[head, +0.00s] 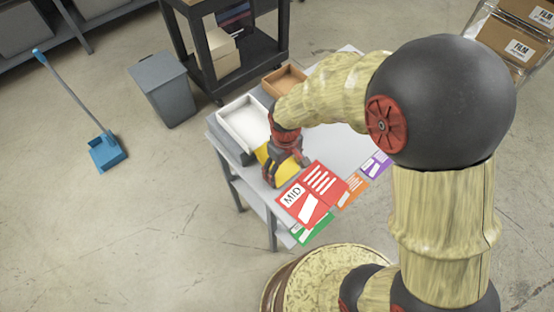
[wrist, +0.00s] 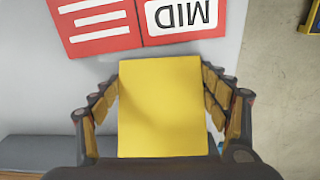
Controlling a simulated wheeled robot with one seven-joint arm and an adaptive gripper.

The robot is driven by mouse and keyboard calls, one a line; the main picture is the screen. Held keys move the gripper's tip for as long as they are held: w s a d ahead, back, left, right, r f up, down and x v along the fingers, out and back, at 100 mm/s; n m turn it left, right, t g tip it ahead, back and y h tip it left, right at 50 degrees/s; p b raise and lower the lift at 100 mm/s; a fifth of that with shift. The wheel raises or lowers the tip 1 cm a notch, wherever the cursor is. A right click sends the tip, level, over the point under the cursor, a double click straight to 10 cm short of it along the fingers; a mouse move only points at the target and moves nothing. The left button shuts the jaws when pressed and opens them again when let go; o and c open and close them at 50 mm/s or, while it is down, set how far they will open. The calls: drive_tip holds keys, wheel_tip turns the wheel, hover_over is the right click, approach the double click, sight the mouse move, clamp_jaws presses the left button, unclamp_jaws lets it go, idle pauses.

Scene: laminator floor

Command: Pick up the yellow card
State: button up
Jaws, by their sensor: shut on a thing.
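The yellow card (wrist: 163,105) is between the two fingers of my gripper (wrist: 165,110) in the wrist view. The fingers are shut on its left and right sides, and its face is turned to the camera. I cannot tell how high the card is above the table.
A white tray (head: 243,124) and a brown wooden tray (head: 284,80) stand on the table's left side. Green (head: 312,229), orange (head: 352,190) and purple (head: 376,164) cards lie along the front edge. A grey bin (head: 163,90) and a blue dustpan (head: 108,153) are on the floor.

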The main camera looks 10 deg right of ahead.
drive_tip(key=c, duration=0.3)
